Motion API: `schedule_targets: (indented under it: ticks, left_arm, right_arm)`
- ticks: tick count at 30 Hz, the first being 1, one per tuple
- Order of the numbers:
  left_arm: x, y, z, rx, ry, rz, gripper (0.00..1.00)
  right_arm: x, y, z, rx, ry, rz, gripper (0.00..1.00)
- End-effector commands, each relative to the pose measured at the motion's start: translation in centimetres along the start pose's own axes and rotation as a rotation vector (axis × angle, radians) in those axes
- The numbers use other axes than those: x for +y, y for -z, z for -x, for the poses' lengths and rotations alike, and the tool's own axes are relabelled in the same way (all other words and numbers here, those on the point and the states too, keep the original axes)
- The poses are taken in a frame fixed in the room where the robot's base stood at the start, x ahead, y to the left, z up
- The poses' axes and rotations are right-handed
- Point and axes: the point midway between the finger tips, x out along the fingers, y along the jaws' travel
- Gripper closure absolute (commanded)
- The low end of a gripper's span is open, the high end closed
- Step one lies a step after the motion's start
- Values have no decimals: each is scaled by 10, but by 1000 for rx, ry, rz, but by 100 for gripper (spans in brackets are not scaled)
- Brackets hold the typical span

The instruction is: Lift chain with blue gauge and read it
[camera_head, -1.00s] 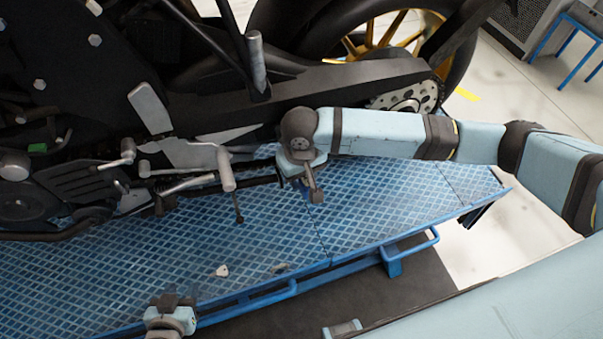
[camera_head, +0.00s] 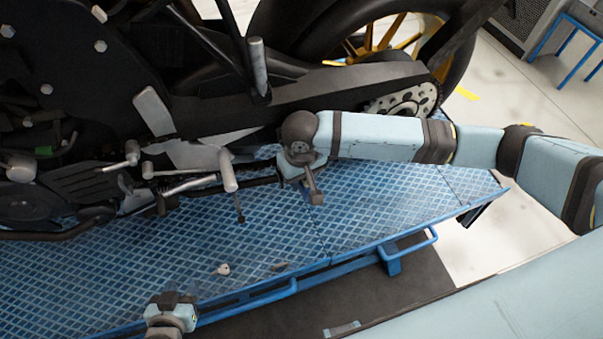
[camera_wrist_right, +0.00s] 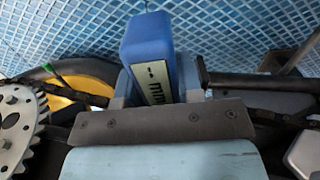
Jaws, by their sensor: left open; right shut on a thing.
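The blue gauge (camera_wrist_right: 148,52) has a pale face with dark lettering "mm", partly cut off by my gripper. My right gripper (camera_wrist_right: 158,92) is shut on it, under the motorcycle's swingarm. In the head view my right gripper (camera_head: 305,175) hides most of the gauge. The dark chain (camera_wrist_right: 72,96) runs from the rear sprocket (camera_wrist_right: 15,125) toward the gauge in the right wrist view. I cannot tell whether the gauge touches the chain. My left gripper (camera_head: 172,300) is open and empty at the front edge of the lift platform, away from the chain.
The motorcycle stands on the blue patterned lift platform (camera_head: 365,215). Its footpeg and lever (camera_head: 228,168) stick out left of my right gripper. Two small loose pieces lie near the platform's edge, one pale (camera_head: 223,269). A blue rail (camera_head: 330,268) runs along that edge.

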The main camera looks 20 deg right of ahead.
Motion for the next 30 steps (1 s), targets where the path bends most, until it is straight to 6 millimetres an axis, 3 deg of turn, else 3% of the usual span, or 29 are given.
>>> schedule_targets:
  ticks: [12,30]
  left_arm:
    - [1,20,13,1,0,0,57]
    - [1,31,20,2,-1,0,57]
  right_arm:
    - [-3,-27,2,-5,-1,1,95]
    - [-7,-62,-1,-4,-1,1,95]
